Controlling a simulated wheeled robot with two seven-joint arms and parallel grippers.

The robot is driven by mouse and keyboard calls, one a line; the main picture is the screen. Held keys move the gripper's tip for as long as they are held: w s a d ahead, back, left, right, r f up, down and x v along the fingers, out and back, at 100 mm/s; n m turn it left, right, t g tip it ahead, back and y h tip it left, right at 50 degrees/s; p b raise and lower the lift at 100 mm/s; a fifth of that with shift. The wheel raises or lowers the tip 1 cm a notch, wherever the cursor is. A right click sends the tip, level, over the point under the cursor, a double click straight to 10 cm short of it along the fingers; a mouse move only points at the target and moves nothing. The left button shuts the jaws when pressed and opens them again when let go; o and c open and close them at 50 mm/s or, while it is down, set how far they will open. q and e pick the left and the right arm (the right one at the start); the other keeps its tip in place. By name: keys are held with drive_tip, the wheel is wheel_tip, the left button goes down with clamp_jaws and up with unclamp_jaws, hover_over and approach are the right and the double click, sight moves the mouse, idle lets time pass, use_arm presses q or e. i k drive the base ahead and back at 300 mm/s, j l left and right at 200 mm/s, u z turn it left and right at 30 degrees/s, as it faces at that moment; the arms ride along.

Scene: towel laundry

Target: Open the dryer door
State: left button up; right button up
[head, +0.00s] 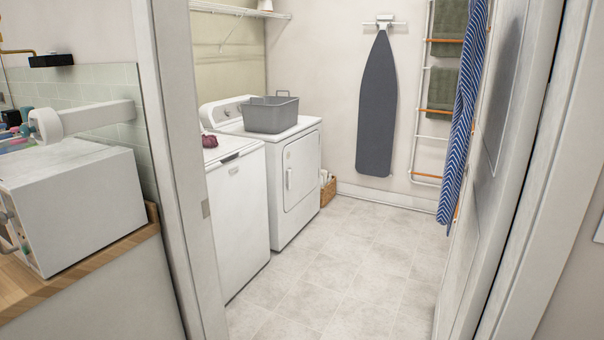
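The white dryer (280,211) stands along the left wall of the laundry room, beyond a white top-loading washer (236,220). Its square front door (301,167) looks closed and has a handle (289,179) on its near edge. A grey plastic tub (271,115) sits on top of the dryer. Neither of my grippers shows in the head view, so I cannot see whether they are open or shut.
The doorway opens between a left frame (175,140) and an open door (500,170) on the right. Tiled floor (345,245) is clear inside. A counter (75,270) with a white appliance (75,205) stands at left. A striped towel (462,120) hangs at right.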

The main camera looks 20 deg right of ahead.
sight(300, 157)
drive_tip(key=i, duration=0.55)
drive_tip(key=i+l, duration=0.3)
drive_tip(key=i, duration=0.15)
drive_tip(key=i+l+u, duration=0.1)
drive_tip(key=i+l, duration=0.15)
drive_tip(key=i, duration=0.2)
drive_tip(key=i+l, duration=0.3)
drive_tip(key=i, duration=0.2)
drive_tip(key=i+l, duration=0.6)
drive_tip(key=i+l+u, duration=0.15)
drive_tip(key=i+l, duration=1)
drive_tip(key=l, duration=0.15)
drive_tip(key=i+l+u, duration=0.15)
drive_tip(key=i+l, duration=0.55)
drive_tip(key=l, duration=0.3)
drive_tip(key=i+l, duration=0.1)
drive_tip(key=l, duration=0.3)
drive_tip(key=i+l, duration=0.1)
drive_tip(key=l, duration=0.3)
drive_tip(key=i+l, duration=0.1)
drive_tip(key=l, duration=0.35)
drive_tip(key=i+l+u, duration=0.1)
drive_tip(key=l, duration=0.9)
drive_tip(key=i, duration=0.05)
